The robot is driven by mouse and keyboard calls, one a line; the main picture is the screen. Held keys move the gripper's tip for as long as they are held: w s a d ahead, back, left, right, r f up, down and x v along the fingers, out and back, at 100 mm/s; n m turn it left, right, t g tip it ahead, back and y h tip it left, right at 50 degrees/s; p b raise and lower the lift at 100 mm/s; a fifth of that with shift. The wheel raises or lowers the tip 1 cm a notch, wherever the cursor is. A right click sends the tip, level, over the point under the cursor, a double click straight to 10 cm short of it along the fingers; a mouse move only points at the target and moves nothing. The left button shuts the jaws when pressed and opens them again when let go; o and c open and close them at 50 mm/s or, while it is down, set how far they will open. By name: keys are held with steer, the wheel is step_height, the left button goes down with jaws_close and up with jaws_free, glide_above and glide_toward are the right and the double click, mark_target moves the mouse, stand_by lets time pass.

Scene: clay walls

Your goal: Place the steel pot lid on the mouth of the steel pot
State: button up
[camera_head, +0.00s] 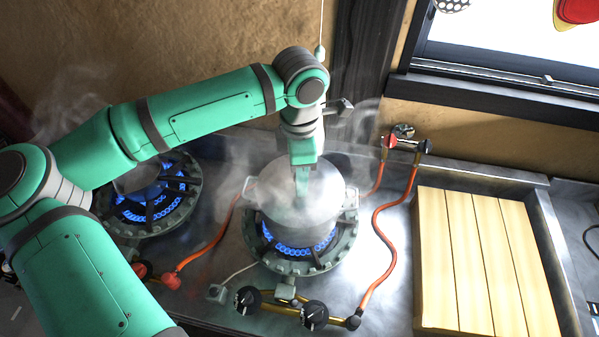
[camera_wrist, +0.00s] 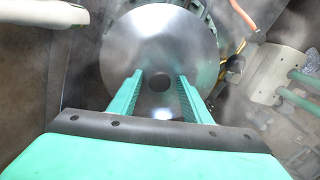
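The steel pot (camera_head: 285,228) stands on the right-hand burner in the head view, blurred by steam. A round, pale steel disc, which looks like the pot lid (camera_head: 325,190), covers its top. I cannot tell for certain whether it rests fully on the rim. In the wrist view the lid (camera_wrist: 185,40) is a shiny disc with a small dark round knob (camera_wrist: 159,84) at its centre. My gripper (camera_wrist: 159,76) points down over the lid, fingers apart on either side of the knob, with gaps showing. It also shows in the head view (camera_head: 301,205), above the disc.
Blue flames burn under the pot and on the left burner (camera_head: 150,205). Orange hoses (camera_head: 378,235) and black valve knobs (camera_head: 314,315) lie around the right burner. A yellow slatted board (camera_head: 480,260) lies to the right. A window ledge (camera_head: 490,95) is behind.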

step_height(320, 180, up, 12)
steer(key=shift+r, duration=0.15)
stand_by(0.6)
stand_by(0.4)
